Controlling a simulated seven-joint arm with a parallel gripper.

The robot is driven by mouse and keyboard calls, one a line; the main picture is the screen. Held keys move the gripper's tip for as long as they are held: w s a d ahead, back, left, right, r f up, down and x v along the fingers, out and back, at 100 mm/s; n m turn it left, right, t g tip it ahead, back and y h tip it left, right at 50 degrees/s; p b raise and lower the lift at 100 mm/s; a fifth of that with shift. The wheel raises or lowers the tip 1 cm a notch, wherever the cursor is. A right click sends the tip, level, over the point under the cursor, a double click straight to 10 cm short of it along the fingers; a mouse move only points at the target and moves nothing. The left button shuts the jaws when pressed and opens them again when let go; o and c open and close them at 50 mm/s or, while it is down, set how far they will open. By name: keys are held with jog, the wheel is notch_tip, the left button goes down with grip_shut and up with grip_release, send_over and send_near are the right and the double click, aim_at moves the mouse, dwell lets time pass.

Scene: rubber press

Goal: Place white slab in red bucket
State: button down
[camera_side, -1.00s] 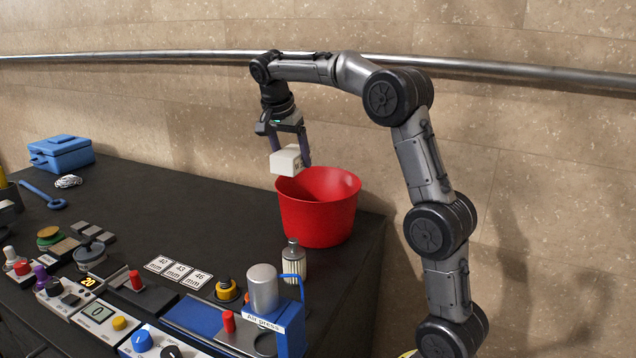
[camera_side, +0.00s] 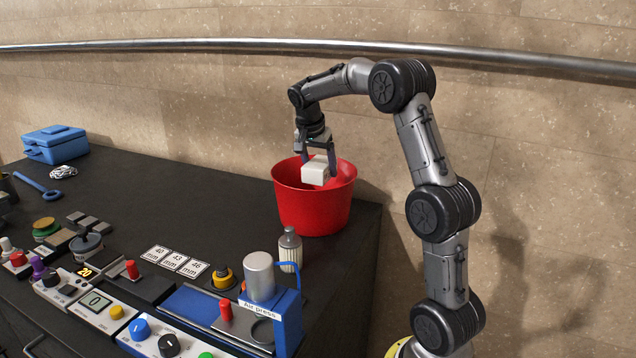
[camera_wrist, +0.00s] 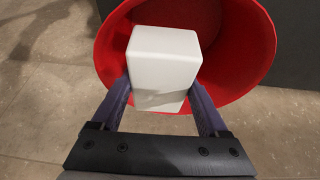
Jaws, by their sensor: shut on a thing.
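The white slab (camera_side: 315,173) is a small white block held between the fingers of my gripper (camera_side: 319,160). In the side view it is at the mouth of the red bucket (camera_side: 312,213), level with the rim or slightly inside it. The wrist view shows the slab (camera_wrist: 163,68) gripped between the two purple fingers of my gripper (camera_wrist: 162,100), with the red bucket (camera_wrist: 245,50) behind and around it. The bucket stands upright at the right part of the black table. Its floor is partly hidden by the slab.
A grey-white bottle (camera_side: 290,250) stands just in front of the bucket, with the blue air press (camera_side: 288,318) nearer. A blue toolbox (camera_side: 56,145) sits at the far left. The black table (camera_side: 190,185) is clear left of the bucket. A metal rail (camera_side: 200,43) runs along the wall.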

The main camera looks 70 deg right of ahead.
notch_tip(320, 180, down, 6)
dwell(0.5)
jog(key=shift+f, duration=0.2)
jog(key=shift+f, duration=0.35)
jog(key=shift+f, duration=0.15)
grip_release()
